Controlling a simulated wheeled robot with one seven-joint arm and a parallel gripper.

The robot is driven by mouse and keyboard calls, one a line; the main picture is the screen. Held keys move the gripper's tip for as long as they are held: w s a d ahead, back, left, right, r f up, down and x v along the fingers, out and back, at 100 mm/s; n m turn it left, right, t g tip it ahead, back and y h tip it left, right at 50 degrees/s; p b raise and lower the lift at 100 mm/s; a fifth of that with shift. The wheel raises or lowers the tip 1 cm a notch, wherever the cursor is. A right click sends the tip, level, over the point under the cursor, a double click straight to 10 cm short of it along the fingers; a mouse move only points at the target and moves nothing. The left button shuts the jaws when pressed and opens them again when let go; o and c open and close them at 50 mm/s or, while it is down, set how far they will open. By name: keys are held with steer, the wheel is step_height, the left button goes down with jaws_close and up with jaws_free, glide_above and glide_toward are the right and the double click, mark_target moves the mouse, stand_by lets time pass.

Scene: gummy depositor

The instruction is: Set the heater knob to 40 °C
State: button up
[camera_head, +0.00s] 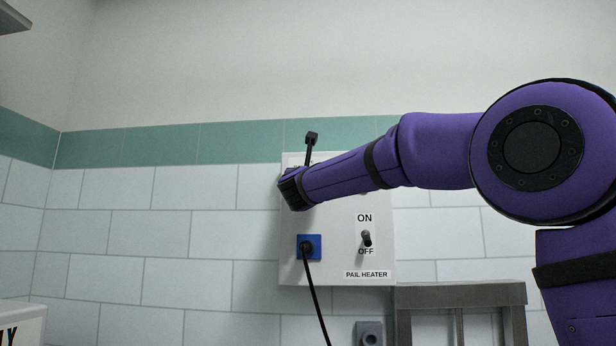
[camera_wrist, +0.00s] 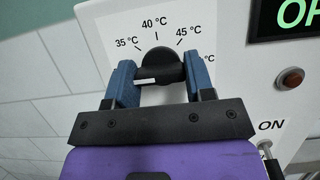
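The heater knob (camera_wrist: 165,68) is black and round, on the white pail heater panel (camera_head: 340,258). In the wrist view, labels for 35, 40 and 45 °C arc above it from left to right. A short white mark shows at the knob's lower left; I cannot tell for sure which label it points to. My gripper (camera_wrist: 161,78) has its blue fingers on either side of the knob, very close to its edges. Whether they press on it is unclear. In the head view the wrist end of my arm hides the knob and the fingers.
Below on the panel are an ON/OFF toggle (camera_head: 366,238) and a blue socket (camera_head: 309,247) with a black cable. A grey metal frame (camera_head: 460,296) stands at lower right.

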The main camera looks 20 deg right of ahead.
steer(key=shift+m+h, duration=0.4)
steer(key=shift+m, duration=0.2)
steer(key=m+g+h, duration=0.1)
steer(key=m, duration=0.1)
steer(key=m+g+h, duration=0.1)
steer(key=m, duration=0.2)
steer(key=shift+m+h, duration=0.3)
steer(key=m+g, duration=0.1)
steer(key=m, duration=0.2)
steer(key=m+g+h, duration=0.1)
steer(key=m, duration=0.2)
steer(key=shift+a+h, duration=0.1)
steer(key=shift+h, duration=0.2)
steer(key=m+g, duration=0.1)
steer(key=m, duration=0.1)
steer(key=m+g, duration=0.1)
steer(key=m, duration=0.2)
steer(key=shift+g, duration=0.4)
steer(key=shift+m+g, duration=0.6)
steer(key=shift+m, duration=1.6)
steer(key=o, duration=0.9)
